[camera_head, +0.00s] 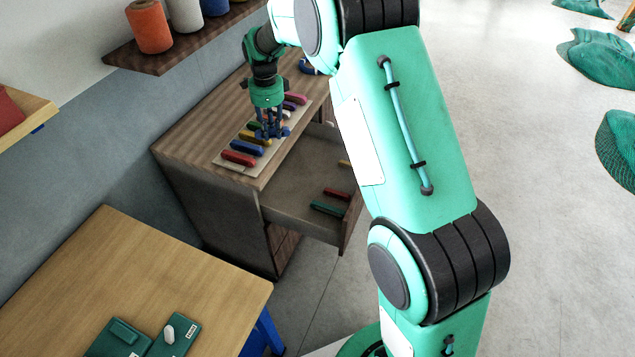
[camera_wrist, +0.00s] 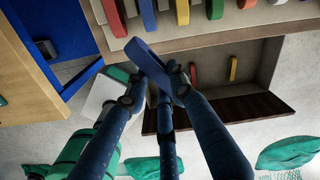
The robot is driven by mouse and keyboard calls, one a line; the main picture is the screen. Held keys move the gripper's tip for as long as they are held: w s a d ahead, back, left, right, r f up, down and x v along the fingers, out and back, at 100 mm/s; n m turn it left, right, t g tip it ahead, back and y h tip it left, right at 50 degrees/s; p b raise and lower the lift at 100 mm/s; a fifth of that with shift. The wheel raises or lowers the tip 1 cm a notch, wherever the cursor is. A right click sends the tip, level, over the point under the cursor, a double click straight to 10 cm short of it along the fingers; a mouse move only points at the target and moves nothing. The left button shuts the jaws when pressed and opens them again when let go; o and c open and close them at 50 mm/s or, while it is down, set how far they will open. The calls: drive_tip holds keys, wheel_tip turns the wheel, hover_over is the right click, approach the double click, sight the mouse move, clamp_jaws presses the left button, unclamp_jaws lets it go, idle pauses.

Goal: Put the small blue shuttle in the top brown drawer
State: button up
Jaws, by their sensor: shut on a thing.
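My gripper (camera_head: 269,128) is shut on a small blue shuttle (camera_wrist: 147,60), whose long body sticks out beyond the fingertips (camera_wrist: 160,85) in the wrist view. In the head view my gripper is over the top of the brown drawer unit (camera_head: 185,150), and its fingers partly hide the held shuttle. The top brown drawer (camera_head: 285,192) stands pulled open below and right of my gripper; its front also shows in the wrist view (camera_wrist: 245,108). A red shuttle (camera_head: 337,194) and a green shuttle (camera_head: 327,208) lie in it.
A pale board (camera_head: 228,163) on the unit bears several coloured shuttles, including another blue one (camera_head: 247,147) and a red one (camera_head: 238,158). A shelf with thread cones (camera_head: 149,26) hangs above. A wooden table (camera_head: 120,260) stands in front. Green nets (camera_head: 603,57) lie on the floor.

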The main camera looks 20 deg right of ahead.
drive_tip(key=w+d+m, duration=0.1)
drive_tip(key=d+m, duration=0.2)
drive_tip(key=d, duration=1.1)
drive_tip(key=m, duration=0.3)
hover_over(343, 183)
wheel_tip(343, 183, down, 25)
drive_tip(key=shift+d+f+b, duration=0.1)
drive_tip(key=shift+f+b, duration=0.25)
drive_tip(key=shift+f, duration=0.15)
drive_tip(key=shift+f+b, duration=0.65)
drive_tip(key=shift+f, duration=2.45)
drive_tip(key=shift+f+b, duration=0.4)
drive_tip(key=shift+f, duration=1.5)
drive_tip(key=shift+f, duration=0.2)
